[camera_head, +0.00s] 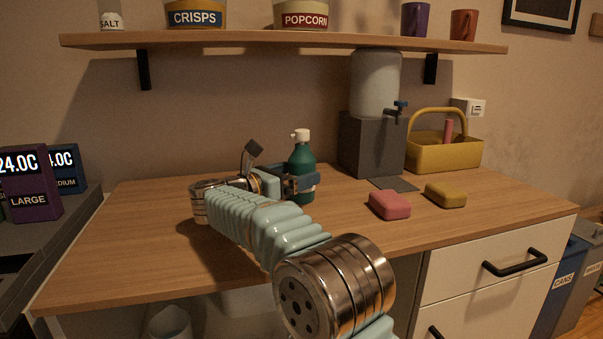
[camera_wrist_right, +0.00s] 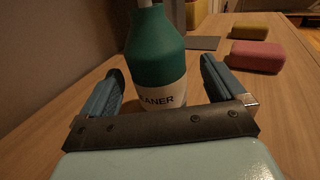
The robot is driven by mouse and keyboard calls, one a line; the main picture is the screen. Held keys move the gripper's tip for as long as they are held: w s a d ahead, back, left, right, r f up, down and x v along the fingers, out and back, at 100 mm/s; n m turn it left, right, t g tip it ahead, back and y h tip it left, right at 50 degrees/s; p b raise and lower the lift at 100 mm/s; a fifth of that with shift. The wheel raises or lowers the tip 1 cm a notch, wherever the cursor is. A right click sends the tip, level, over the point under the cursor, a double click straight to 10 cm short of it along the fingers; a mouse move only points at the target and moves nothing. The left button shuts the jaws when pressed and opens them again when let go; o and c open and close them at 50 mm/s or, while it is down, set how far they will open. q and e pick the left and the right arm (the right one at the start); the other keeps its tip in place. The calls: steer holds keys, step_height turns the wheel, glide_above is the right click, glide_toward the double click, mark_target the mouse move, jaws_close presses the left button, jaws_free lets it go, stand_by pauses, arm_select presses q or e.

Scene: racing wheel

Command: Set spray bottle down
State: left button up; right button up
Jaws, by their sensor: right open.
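A green spray bottle (camera_head: 301,161) with a white top and a white label stands upright on the wooden counter (camera_head: 350,220). In the right wrist view the bottle (camera_wrist_right: 157,55) stands between the two fingers, its label partly reading "ANER". My right gripper (camera_head: 302,182) reaches it from the left in the head view. In the wrist view the gripper (camera_wrist_right: 160,90) is open, with a finger on each side of the bottle and gaps showing at both sides. My left gripper is not in view.
A pink sponge (camera_head: 389,204) and a yellow sponge (camera_head: 445,194) lie right of the bottle. A water dispenser (camera_head: 371,140) and a yellow caddy (camera_head: 444,154) stand at the back right. A shelf (camera_head: 280,41) hangs above. The counter's left part is clear.

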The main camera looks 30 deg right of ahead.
mark_target(307, 168)
steer(key=p+x, duration=0.1)
steer(key=x, duration=0.3)
steer(key=shift+w+d+r, duration=0.15)
steer(key=shift+r, duration=0.05)
steer(key=c, duration=1.3)
steer(key=shift+r, duration=0.1)
